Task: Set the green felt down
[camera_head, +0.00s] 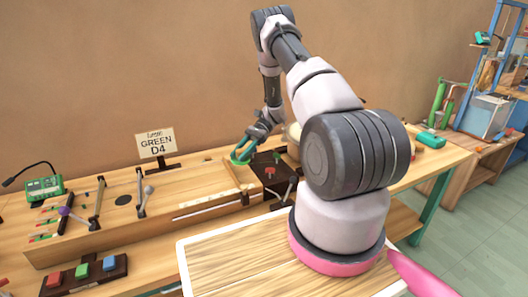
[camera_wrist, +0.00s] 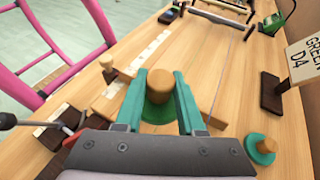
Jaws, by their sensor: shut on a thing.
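My gripper (camera_head: 246,150) is at the end of my arm over the wooden bench, beside a dark block. In the wrist view my gripper (camera_wrist: 162,100) has its two teal fingers on either side of a wooden knob with a green felt disc at its base, the green felt (camera_wrist: 159,112). It is shut on this piece. In the head view the green felt (camera_head: 238,159) shows small under the fingers. I cannot tell whether the disc touches the wood below. A sign reading GREEN D4 (camera_head: 157,143) stands behind; it also shows in the wrist view (camera_wrist: 304,60).
A similar knob with a teal-green base (camera_wrist: 262,146) stands near the sign's foot. A dark block with a red knob (camera_head: 269,172) is right of my gripper.

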